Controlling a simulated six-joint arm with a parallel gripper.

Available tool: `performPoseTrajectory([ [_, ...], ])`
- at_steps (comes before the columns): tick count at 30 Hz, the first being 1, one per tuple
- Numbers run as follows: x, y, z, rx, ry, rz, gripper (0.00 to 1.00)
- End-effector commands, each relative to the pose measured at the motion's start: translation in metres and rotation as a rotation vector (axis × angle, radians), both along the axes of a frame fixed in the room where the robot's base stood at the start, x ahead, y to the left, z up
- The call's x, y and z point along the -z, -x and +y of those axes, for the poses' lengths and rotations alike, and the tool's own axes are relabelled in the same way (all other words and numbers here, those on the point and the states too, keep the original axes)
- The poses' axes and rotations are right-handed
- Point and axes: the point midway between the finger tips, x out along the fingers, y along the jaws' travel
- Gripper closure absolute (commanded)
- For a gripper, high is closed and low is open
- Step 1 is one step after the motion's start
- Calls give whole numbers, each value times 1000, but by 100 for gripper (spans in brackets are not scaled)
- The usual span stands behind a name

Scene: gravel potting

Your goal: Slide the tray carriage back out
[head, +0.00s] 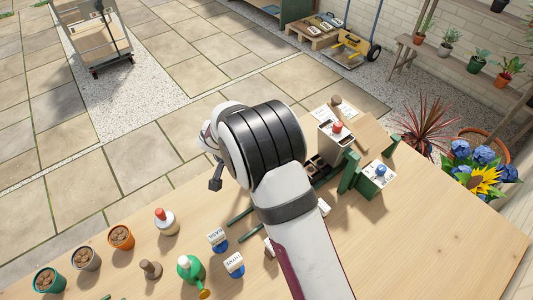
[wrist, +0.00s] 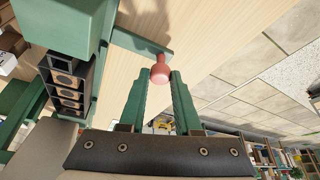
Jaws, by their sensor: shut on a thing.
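In the wrist view my gripper (wrist: 160,78) has its two green fingers closed on a small red knob (wrist: 160,71). The knob is at the fingertips, beside a thin green bar (wrist: 140,43). A dark tray (wrist: 49,70) with a row of square cells is to the left of the fingers, next to a green block (wrist: 65,30). The cells hold brownish contents. In the head view part of the dark tray (head: 316,166) shows beside my arm, near the green frame (head: 350,172). My arm hides the gripper and the knob there.
A grey-white hopper with a red knob (head: 334,140) and a green box with a blue knob (head: 376,180) stand at right. Several pots (head: 120,237), bottles and labelled blocks (head: 217,238) stand at left. The wooden table (head: 430,250) is clear at front right.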

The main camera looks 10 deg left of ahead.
Motion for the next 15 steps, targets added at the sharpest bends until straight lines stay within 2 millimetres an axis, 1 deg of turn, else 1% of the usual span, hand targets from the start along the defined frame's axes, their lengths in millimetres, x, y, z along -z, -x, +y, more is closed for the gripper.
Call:
performPoseTrajectory([
  [1,0,8,8,-2,0,1,100],
  [6,0,30,29,-1,2,2,100],
  [10,0,41,40,-1,1,1,100],
  [15,1,49,49,2,1,1,100],
])
